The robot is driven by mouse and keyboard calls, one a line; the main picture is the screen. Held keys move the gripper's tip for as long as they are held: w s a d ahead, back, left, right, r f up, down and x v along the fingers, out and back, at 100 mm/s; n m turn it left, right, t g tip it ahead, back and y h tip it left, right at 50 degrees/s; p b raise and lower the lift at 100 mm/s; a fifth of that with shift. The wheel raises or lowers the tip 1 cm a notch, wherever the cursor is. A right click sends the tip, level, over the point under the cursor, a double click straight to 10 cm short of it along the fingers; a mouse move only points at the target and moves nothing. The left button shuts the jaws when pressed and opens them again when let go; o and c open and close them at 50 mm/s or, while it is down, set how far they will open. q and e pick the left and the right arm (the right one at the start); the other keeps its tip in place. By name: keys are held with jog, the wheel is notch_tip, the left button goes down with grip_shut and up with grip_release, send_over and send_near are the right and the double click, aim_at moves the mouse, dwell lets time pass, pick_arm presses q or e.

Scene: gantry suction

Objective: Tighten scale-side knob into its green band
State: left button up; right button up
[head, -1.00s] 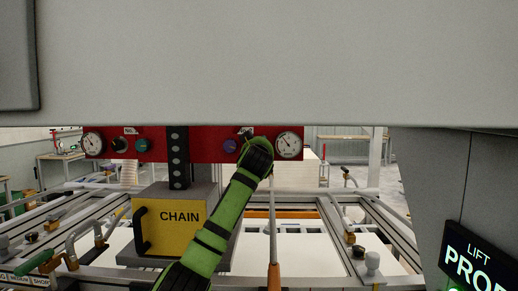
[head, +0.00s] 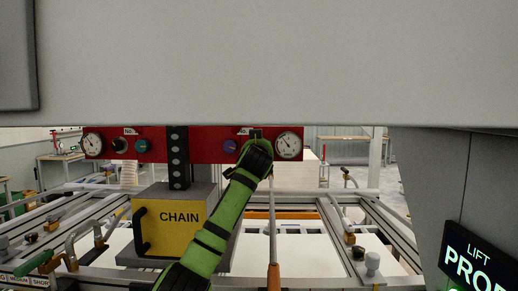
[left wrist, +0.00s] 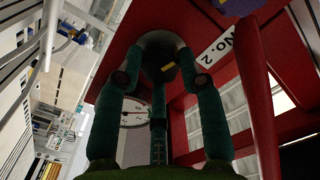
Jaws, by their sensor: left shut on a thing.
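A red panel (head: 200,150) carries a round dial gauge (head: 289,145) at its right end. My left gripper (left wrist: 160,75) is at the panel just left of this gauge. The knob is hidden behind my green arm in the head view. Part of a pale gauge face (left wrist: 135,119) shows between the fingers. The needle is small, and I cannot make out a green band. My right gripper is not in view.
A purple knob (head: 229,146) sits left of my gripper. Another gauge (head: 93,143), a black knob (head: 120,145) and a teal knob (head: 142,145) are at the panel's left end. A yellow CHAIN box (head: 170,228) stands below. A large grey beam (head: 260,65) crosses above.

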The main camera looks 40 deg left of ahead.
pick_arm(q)
jog(key=shift+a+f, duration=0.1)
jog(key=shift+f, duration=0.2)
jog(key=o, duration=1.1)
jog(key=shift+c, duration=0.2)
jog(key=shift+o, duration=0.4)
jog(key=shift+w+a, duration=0.1)
jog(key=shift+a, duration=0.05)
jog(key=v, duration=1.2)
